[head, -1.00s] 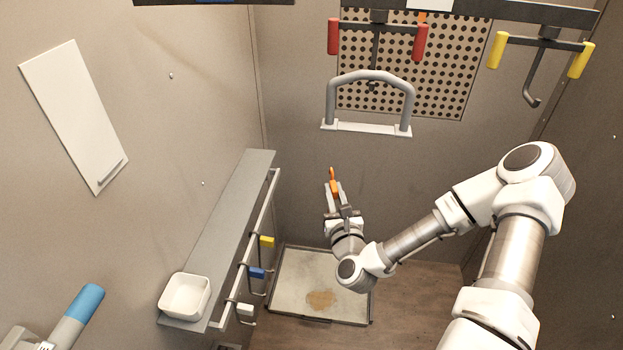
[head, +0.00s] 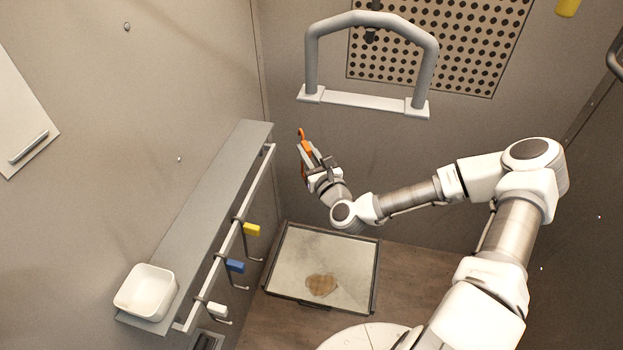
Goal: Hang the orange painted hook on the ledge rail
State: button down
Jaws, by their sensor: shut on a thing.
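My gripper (head: 309,155) is shut on the orange hook (head: 302,136), which sticks up and out past the fingertips; its lower part is mostly hidden by the fingers. The ledge rail (head: 261,186) is a pale bar running along the right side of the grey ledge (head: 213,205) on the left wall. The gripper and hook are in the air to the right of the rail's far end, apart from it. Hooks with a yellow block (head: 252,229), a blue block (head: 235,266) and a white block (head: 217,310) hang on the rail's middle and near parts. The far stretch of rail is bare.
A white square bowl (head: 147,291) sits on the ledge's near end. A framed tray (head: 345,250) with a brown powder patch lies on the floor below my gripper. A grey arched handle (head: 371,25) and a perforated panel (head: 470,45) are on the back wall.

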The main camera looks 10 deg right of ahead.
jog(key=w+a+f+n+g+y+b, duration=0.2)
jog(key=w+a+f+n+y+b, duration=0.15)
jog(key=f+b, duration=0.3)
jog(key=n+g+y+b, duration=0.7)
jog(key=g+y+b, duration=0.15)
jog(key=b, duration=0.65)
send_near(267, 162)
jog(key=shift+g+h, duration=0.25)
jog(key=shift+h, duration=0.15)
jog(key=shift+r+b+x, duration=0.15)
jog(key=shift+b+x, duration=0.75)
jog(key=shift+x, duration=0.7)
jog(key=shift+r+b+x, duration=0.2)
jog(key=shift+b+x, duration=0.7)
jog(key=shift+x, duration=0.7)
jog(key=shift+f+b, duration=0.3)
jog(key=shift+f, duration=1.05)
jog(key=c, duration=0.7)
grip_release()
jog(key=shift+c, duration=0.2)
jog(key=shift+d, duration=0.1)
